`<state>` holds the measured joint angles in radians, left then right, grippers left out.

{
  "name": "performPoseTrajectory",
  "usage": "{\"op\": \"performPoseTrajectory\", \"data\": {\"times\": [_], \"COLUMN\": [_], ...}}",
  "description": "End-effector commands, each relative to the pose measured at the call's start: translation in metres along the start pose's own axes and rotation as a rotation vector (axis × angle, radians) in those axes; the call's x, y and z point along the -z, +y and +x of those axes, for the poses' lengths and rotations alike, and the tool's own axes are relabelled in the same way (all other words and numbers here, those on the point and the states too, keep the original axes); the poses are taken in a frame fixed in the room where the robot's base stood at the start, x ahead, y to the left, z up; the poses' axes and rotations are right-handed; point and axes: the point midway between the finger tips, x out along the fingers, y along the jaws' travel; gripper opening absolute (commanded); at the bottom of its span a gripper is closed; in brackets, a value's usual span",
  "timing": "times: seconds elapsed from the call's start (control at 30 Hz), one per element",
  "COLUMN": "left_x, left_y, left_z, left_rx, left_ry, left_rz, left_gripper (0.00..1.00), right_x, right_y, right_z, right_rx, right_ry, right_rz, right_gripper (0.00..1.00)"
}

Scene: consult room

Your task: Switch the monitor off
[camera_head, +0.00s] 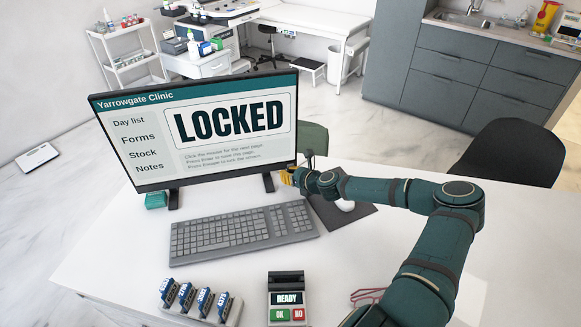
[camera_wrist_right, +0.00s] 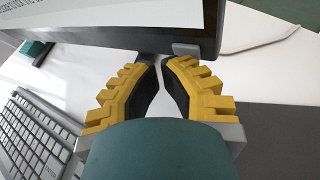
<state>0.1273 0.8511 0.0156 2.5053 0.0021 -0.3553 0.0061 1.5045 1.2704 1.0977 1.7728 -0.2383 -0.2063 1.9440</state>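The monitor (camera_head: 145,178) stands on the white desk, its screen lit with "LOCKED" and a "Yarrowgate Clinic" menu. Its dark lower frame (camera_wrist_right: 115,60) crosses the top of the right wrist view. A small grey block (camera_wrist_right: 187,48) shows at that lower edge, just beyond the fingertips; whether they touch it I cannot tell. My right gripper (camera_head: 288,177) is at the monitor's lower right corner. In the wrist view its yellow fingers (camera_wrist_right: 160,62) are brought together, with only a narrow gap and nothing between them. My left gripper is out of view.
A grey keyboard (camera_head: 243,231) lies before the monitor. A white mouse (camera_head: 345,205) on a dark mat (camera_head: 357,217) is under my right arm. A card terminal (camera_head: 287,298), a rack of blue tags (camera_head: 228,312) and red glasses (camera_head: 366,296) are nearer. A green box (camera_head: 156,201) sits by the left foot.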

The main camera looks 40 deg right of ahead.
Motion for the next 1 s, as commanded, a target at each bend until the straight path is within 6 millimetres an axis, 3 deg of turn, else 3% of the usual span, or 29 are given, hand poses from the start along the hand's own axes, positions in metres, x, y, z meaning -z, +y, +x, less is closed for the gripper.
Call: {"op": "performPoseTrajectory", "data": {"times": [0.67, 1.0], "left_x": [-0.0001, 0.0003], "left_y": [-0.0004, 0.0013], "left_z": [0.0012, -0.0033], "left_rx": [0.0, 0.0], "left_ry": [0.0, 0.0], "left_rz": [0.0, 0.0], "left_gripper": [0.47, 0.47], "right_x": [-0.0022, 0.0027], "right_y": [-0.0019, 0.003], "right_z": [0.0037, -0.0057], "right_rx": [0.0, -0.001], "right_ry": [-0.001, 0.0], "right_rz": [0.0, 0.002], "right_gripper": [0.0, 0.0]}}
